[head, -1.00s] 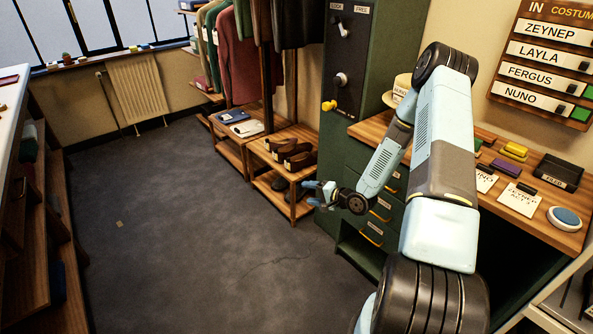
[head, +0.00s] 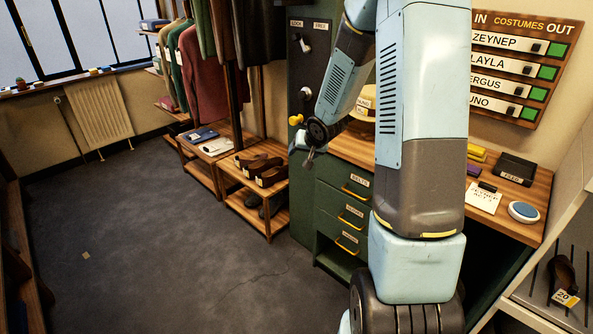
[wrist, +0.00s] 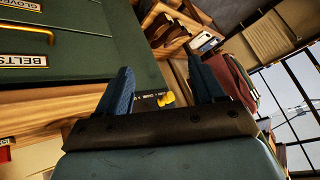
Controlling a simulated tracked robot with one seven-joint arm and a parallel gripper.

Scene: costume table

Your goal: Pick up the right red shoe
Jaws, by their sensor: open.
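Several dark reddish-brown shoes (head: 259,169) with pale tags stand on top of a low wooden bench in the head view. No clearly red pair stands out, and I cannot tell which one is the right red shoe. My gripper (head: 309,158) is up beside the green cabinet, above and to the right of these shoes and apart from them. In the wrist view my gripper (wrist: 163,76) shows two blue fingers spread wide, with nothing held between them. A yellow knob shows beyond the gap. The wrist view is tilted on its side.
The green cabinet (head: 332,216) with drawers stands close to the gripper. Darker footwear (head: 272,205) sits on the bench's lower shelf. A single dark shoe (head: 561,274) tagged 20 is at the far right. Hanging clothes (head: 205,65) rise behind. The grey floor (head: 160,240) is open.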

